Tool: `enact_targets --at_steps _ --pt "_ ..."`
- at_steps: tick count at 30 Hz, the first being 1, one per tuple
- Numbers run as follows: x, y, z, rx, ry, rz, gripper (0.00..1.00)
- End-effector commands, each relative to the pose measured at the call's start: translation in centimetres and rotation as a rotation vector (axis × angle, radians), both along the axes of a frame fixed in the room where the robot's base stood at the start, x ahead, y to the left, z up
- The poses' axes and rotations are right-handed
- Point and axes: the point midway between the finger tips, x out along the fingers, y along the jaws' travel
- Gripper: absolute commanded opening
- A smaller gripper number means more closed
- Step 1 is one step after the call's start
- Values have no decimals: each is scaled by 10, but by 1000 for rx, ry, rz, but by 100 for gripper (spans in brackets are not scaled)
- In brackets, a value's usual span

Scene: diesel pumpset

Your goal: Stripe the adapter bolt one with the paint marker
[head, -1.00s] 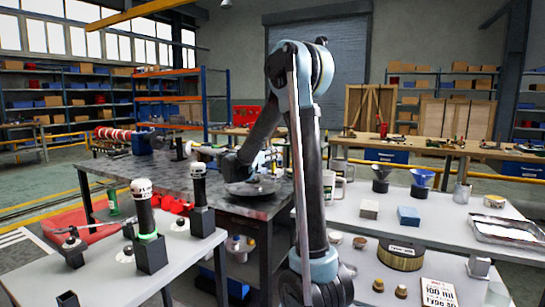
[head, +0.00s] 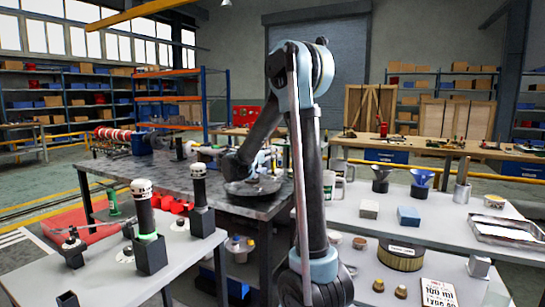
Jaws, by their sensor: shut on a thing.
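My gripper (head: 262,163) is low over the near right part of the dark steel bench (head: 140,175), just above a round dark dish-like part (head: 252,188). It is small and partly covered by my own arm. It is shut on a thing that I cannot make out. I cannot tell the paint marker apart in this view. The adapter bolt one cannot be picked out either; it is too small or hidden. Whether the gripper touches the round part cannot be told.
A grey table (head: 110,280) at front left carries two black posts with white tops, one with a green ring (head: 147,232).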

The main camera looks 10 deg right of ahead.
Motion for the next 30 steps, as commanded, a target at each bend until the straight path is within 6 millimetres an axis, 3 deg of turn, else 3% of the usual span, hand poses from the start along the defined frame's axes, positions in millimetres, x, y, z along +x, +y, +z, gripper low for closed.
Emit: enact_targets --at_steps 9,30 --pt "0 0 2 0 0 0 0" --pt "0 0 41 0 0 0 0"
